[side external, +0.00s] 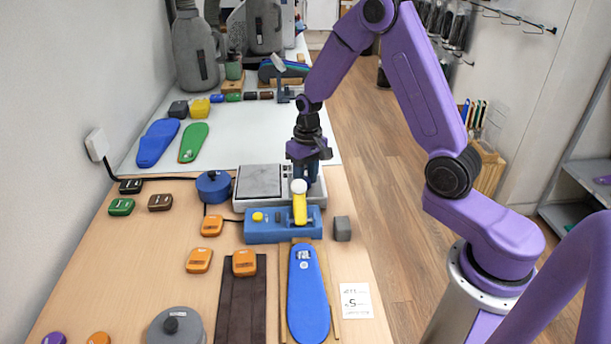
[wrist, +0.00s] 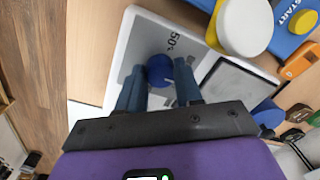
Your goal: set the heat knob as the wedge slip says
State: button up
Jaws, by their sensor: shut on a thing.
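The heater (side external: 240,206) is a pale box with a dark square plate (side external: 259,181) on top. Its grey dial panel, with a printed "50", shows in the wrist view (wrist: 129,60). The round blue heat knob (wrist: 160,68) stands on that panel. My gripper (wrist: 159,82) is shut on the knob, one blue finger on each side. In the side view my gripper (side external: 309,172) is down at the heater's right end and hides the knob. The white wedge slip (side external: 356,302) lies at the table's right edge; its large middle mark looks like a 5, the rest is too small to read.
A blue press (side external: 262,233) with a yellow, white-knobbed lever (side external: 299,205) stands close in front of the heater. A grey block (side external: 342,230) is right of it. A blue insole (side external: 307,300) lies in front. Several orange wedges (side external: 198,260) and a blue pot (side external: 213,190) are left.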

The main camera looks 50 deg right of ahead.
aim_at(309, 179)
jog(key=m, duration=0.5)
jog(key=shift+m, duration=0.4)
dwell(0.4)
jog(key=o, duration=1)
jog(key=shift+r, duration=0.1)
jog(key=r, duration=1.7)
jog(key=shift+s+d+r, duration=0.15)
jog(key=shift+s+d, duration=0.15)
jog(key=shift+s, duration=0.05)
